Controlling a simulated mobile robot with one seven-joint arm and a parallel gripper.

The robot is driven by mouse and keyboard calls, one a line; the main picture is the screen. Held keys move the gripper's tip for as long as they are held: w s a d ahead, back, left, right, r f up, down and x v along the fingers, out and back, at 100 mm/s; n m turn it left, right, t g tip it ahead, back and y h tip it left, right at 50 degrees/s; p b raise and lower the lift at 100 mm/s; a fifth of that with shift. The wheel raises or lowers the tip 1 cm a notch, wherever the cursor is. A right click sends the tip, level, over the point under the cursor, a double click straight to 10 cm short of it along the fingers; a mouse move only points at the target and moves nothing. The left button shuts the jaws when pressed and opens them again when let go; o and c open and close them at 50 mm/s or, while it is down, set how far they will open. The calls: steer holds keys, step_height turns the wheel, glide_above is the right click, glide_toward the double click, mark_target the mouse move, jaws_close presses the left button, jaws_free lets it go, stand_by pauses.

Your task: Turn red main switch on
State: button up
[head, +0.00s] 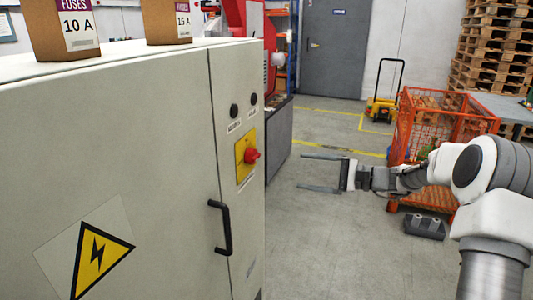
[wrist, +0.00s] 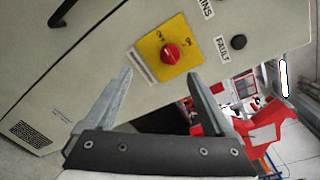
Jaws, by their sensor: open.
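The red main switch (head: 251,156) is a rotary knob on a yellow plate (head: 243,165) on the narrow right part of the cabinet front. In the wrist view the red knob (wrist: 171,54) sits on its yellow plate (wrist: 158,62), with small ON and OFF marks; which one it points to is too small to tell. My gripper (head: 301,172) is open and empty, to the right of the switch in the head view, fingers towards the cabinet. In the wrist view the knob shows just beyond the fingertips (wrist: 160,75), apart from them.
The grey cabinet (head: 150,130) has a black door handle (head: 222,228) below the switch and two dark round fittings (head: 234,111) above it. Fuse boxes (head: 62,28) stand on top. An orange mesh crate (head: 440,125) stands behind my arm.

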mark_target(258, 158)
steer(key=shift+m+t+y, duration=0.3)
steer(key=shift+m+t, duration=0.1)
steer(key=x, duration=0.5)
steer(key=w+x, duration=0.1)
steer(key=x, duration=0.5)
steer(key=w+d+x, duration=0.1)
steer(key=x, duration=0.4)
steer(key=shift+w+a+f+p, duration=0.2)
steer(key=shift+w+a+p, duration=0.1)
steer(key=shift+p, duration=0.1)
steer(key=shift+s, duration=0.1)
steer(key=c, duration=1.4)
